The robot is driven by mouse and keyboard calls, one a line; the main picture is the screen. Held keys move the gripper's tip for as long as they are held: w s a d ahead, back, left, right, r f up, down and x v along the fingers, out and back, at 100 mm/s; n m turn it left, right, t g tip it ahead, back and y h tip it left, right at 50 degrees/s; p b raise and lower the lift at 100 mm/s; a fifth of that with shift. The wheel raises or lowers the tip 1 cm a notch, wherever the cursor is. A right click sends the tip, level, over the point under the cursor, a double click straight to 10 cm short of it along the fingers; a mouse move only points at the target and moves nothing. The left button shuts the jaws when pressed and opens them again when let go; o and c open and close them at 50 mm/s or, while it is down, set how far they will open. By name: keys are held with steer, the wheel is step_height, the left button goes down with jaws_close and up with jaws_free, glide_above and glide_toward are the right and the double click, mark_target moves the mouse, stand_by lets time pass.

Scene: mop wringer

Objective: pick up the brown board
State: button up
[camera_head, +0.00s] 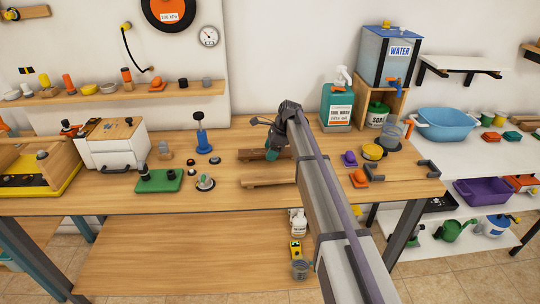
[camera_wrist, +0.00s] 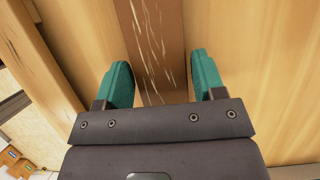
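The brown board (camera_head: 252,155) lies on the wooden workbench, in the middle of its top. In the wrist view the dark, scratched board (camera_wrist: 158,30) runs down between my two teal fingers. My gripper (camera_head: 271,152) is over the board in the head view. In the wrist view my gripper (camera_wrist: 158,82) is open, with a finger on each side of the board and a gap on both sides. The part of the board under the gripper body is hidden. I cannot tell how far the fingertips are above the bench.
A lighter wooden board (camera_head: 268,180) lies just in front of the brown one. A blue plunger-like tool (camera_head: 202,135) stands to the left, with small knobs near it. A purple item (camera_head: 349,158) and orange item (camera_head: 359,178) lie right of my arm. The bench front (camera_head: 110,203) is mostly clear.

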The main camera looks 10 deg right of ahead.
steer(key=c, duration=0.6)
steer(key=shift+r, duration=0.1)
steer(key=shift+c, duration=0.2)
step_height(320, 180, up, 10)
steer(key=p, duration=1)
